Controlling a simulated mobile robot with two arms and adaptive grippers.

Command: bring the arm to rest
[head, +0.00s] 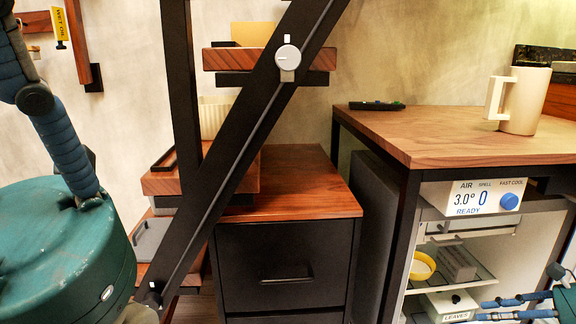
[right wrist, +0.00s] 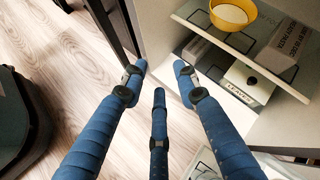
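My right gripper (head: 510,306) shows at the lower right edge of the head view, in front of the open fridge. In the right wrist view my right gripper (right wrist: 159,80) has its three blue fingers spread apart with nothing between them, over the wooden floor beside the fridge shelves. My left gripper (head: 62,150) is large and close at the left edge of the head view. Only its green body and part of a blue finger show; its fingertips are out of the frame, so its opening is hidden.
The open fridge (head: 437,214) holds a yellow bowl (right wrist: 229,14), a grey box (right wrist: 284,52) and a white box labelled LEAVES (right wrist: 246,82). A cream mug (head: 521,102) and dark remote (head: 377,105) sit on the wooden counter (head: 440,140). A black stair rail (head: 240,150) crosses the middle.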

